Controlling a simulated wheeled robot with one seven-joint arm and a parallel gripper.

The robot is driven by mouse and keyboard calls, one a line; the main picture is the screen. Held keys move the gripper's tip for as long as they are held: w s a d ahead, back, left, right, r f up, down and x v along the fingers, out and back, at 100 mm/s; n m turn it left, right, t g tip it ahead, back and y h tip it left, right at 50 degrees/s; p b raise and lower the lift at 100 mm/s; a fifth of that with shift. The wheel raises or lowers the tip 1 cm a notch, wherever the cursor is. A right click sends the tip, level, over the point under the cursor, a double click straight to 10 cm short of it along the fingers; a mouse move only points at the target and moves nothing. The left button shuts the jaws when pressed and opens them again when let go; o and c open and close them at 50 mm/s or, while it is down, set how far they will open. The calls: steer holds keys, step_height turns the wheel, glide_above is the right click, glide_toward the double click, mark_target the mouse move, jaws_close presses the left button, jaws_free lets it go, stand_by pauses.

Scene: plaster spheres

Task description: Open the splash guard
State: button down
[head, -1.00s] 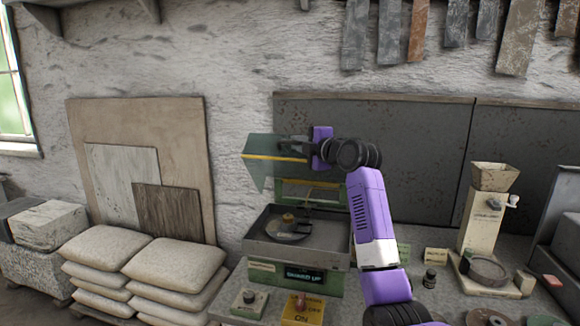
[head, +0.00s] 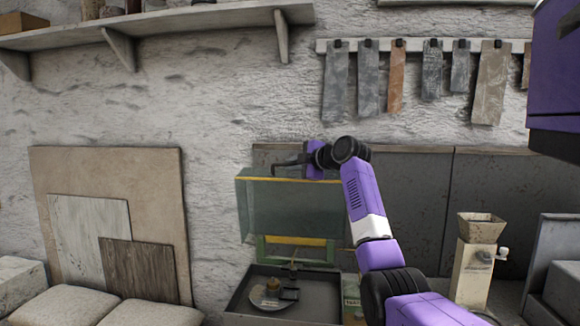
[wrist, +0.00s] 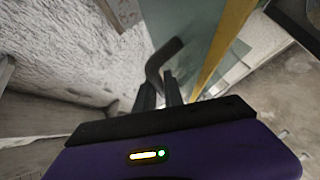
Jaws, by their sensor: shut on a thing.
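The splash guard (head: 290,208) is a clear greenish panel with a yellow strip along its top edge. In the head view it stands raised above the machine's grey tray (head: 235,296). My gripper (head: 296,163) is at the guard's top edge, reaching in from the right, and is shut on the guard's dark handle (head: 284,163). In the wrist view the bent dark handle (wrist: 160,62) runs to the fingertips (wrist: 160,92), beside the glass and yellow strip (wrist: 224,45). The exact grip contact is partly hidden. A small workpiece (head: 272,288) sits in the tray.
A wall shelf (head: 200,22) and a rail of hanging stone samples (head: 430,80) are above. Stone slabs (head: 70,180) lean on the wall at left. A cream grinder (head: 475,260) stands to the right. The wall space between shelf and guard is clear.

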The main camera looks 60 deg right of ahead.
steer(key=shift+f, duration=0.1)
steer(key=c, duration=1.7)
jaws_free()
steer(key=b+v, duration=0.3)
steer(key=v, duration=0.4)
steer(key=shift+s+a, duration=0.2)
steer(key=shift+s, duration=0.15)
